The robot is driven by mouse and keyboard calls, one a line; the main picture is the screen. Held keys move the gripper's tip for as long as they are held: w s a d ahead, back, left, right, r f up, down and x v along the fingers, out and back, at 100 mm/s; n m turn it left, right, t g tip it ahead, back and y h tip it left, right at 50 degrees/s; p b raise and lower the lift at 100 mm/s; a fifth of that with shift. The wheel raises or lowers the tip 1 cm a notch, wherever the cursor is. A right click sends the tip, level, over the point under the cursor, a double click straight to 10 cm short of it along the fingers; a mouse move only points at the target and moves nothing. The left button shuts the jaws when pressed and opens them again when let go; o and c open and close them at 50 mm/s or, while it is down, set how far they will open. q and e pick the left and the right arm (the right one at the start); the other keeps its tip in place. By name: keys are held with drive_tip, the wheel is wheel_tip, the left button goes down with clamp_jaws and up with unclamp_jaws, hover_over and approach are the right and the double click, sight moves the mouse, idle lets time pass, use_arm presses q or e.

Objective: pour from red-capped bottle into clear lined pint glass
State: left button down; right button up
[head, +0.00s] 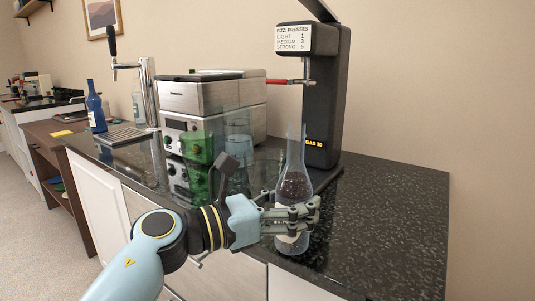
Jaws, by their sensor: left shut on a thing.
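A clear bottle (294,187) with dark liquid and a pale label stands upright at the front of the dark counter. No red cap shows on its neck. My left gripper (305,214) is shut around its lower body, its fingers across the label. I cannot tell whether its base touches the counter. A clear glass (238,124) stands behind and left of the bottle, in front of the silver machine. Lines on it are too faint to tell. My right gripper is not in view.
A black fizz press (325,110) stands behind the bottle. Left of it are a silver coffee machine (185,97), a green glass (197,148), a chrome tap (149,90) and a blue bottle (95,108). The counter's right end (400,205) is clear.

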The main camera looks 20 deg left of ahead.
sight(292, 197)
use_arm(q)
drive_tip(key=shift+d+r, duration=0.1)
drive_tip(key=shift+r+n+t+p, duration=0.2)
drive_tip(key=shift+n+t+p, duration=0.1)
drive_tip(key=shift+n+p, duration=0.4)
drive_tip(key=shift+s+d+r+n+p, duration=0.1)
drive_tip(key=shift+s+d+n+p, duration=0.1)
drive_tip(key=shift+n+p, duration=0.4)
drive_tip(key=shift+s+d+n+y+p, duration=0.15)
drive_tip(key=shift+n+y+p, duration=0.15)
drive_tip(key=shift+n+p, duration=0.6)
drive_tip(key=shift+d+n+p, duration=0.1)
drive_tip(key=shift+n+p, duration=0.45)
drive_tip(key=shift+n, duration=0.35)
drive_tip(key=n+p, duration=0.1)
drive_tip(key=r+n+p, duration=0.1)
drive_tip(key=p, duration=0.1)
drive_tip(key=r+n+p, duration=0.1)
drive_tip(key=shift+s+d, duration=0.3)
drive_tip(key=shift+s, duration=0.05)
drive_tip(key=shift+s+d+r+n+g+p, duration=0.2)
drive_tip(key=shift+r+n+p, duration=0.5)
drive_tip(key=shift+n+p, duration=0.65)
drive_tip(key=shift+s+d+r+n+g+p, duration=0.1)
drive_tip(key=shift+s+d+r+n+p, duration=0.2)
drive_tip(key=shift+r+n+p, duration=1)
drive_tip(key=shift+s+d+r+n+g+p, duration=0.2)
drive_tip(key=shift+n+p, duration=0.45)
drive_tip(key=shift+p, duration=1.45)
